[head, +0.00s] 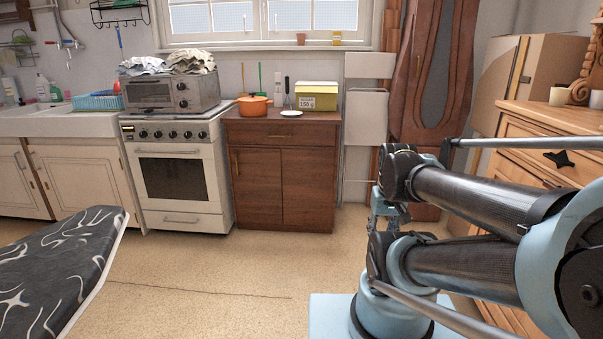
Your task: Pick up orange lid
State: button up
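An orange pot (254,108) stands on the brown wooden cabinet, left of the middle of the head view. Its orange lid (253,98) appears to sit on top of it; the pot is small at this distance, so the seam is hard to make out. My arm is folded at the right of the view. What looks like my gripper (384,208) hangs partly hidden behind the arm's dark joints, far from the pot and lid. Its fingers are too small and covered to tell whether they are open.
The brown cabinet (283,176) also holds a yellow-green box (316,96) and a small pale plate (291,113). A white stove (181,185) stands to its left. An ironing board (62,262) is at the lower left. A wooden dresser (547,118) is at right. Floor before the cabinet is clear.

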aim_at(253, 96)
jog(key=u, duration=0.05)
jog(key=i, duration=1.05)
jog(key=u, duration=0.35)
jog(key=i, duration=1.5)
jog(key=u, duration=0.2)
